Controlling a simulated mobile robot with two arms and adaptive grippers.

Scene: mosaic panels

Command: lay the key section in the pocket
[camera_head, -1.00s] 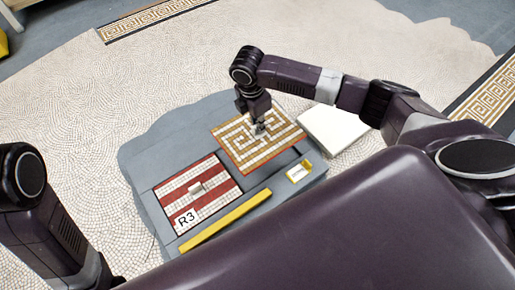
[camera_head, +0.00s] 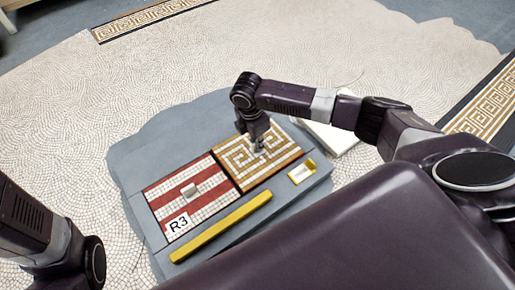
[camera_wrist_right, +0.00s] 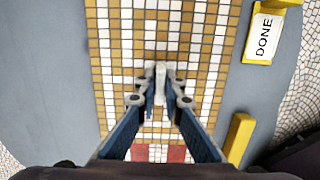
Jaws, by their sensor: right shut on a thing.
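The key section (camera_head: 270,164) is a square tile panel with a gold and white meander and a pale grip in its middle. My right gripper (camera_head: 257,149) comes down from above and is shut on this grip; its fingertips also show in the wrist view (camera_wrist_right: 160,85). The panel lies over the pocket area of the grey bed, edge to edge with the striped panel as seen from above. The pocket itself is hidden under it. I cannot tell whether the panel is fully seated. My left arm shows at lower left, its gripper out of view.
The red and white striped panel (camera_head: 206,204) marked R3 has a pale block on it. A yellow bar (camera_head: 222,227) lies along the bed's (camera_head: 141,150) near edge. A yellow-framed DONE plate (camera_head: 302,172) sits to the right. A white slab (camera_head: 334,135) lies behind my arm.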

